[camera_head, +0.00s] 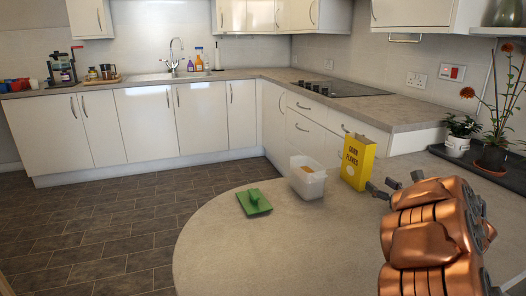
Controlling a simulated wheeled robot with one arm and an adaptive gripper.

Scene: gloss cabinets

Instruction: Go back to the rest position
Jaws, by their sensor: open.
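My gripper (391,187) shows at the right of the head view, at the end of my copper-coloured arm. Its grey fingers are open, above the rounded table (230,235) and just right of the yellow corn flakes box (358,162). I see nothing between the fingers. The box stands upright on the table. Left of it stands a whitish translucent container (308,178) with an open top and some orange-brown contents. A green lid with a raised handle (254,202) lies flat on the table, left of the container.
Potted plants (457,145) stand on a dark tray at the right, behind my arm. White cabinets (146,122) with a sink (168,75) and a hob (338,89) line the back. The table's near left part and the dark tiled floor (80,225) are clear.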

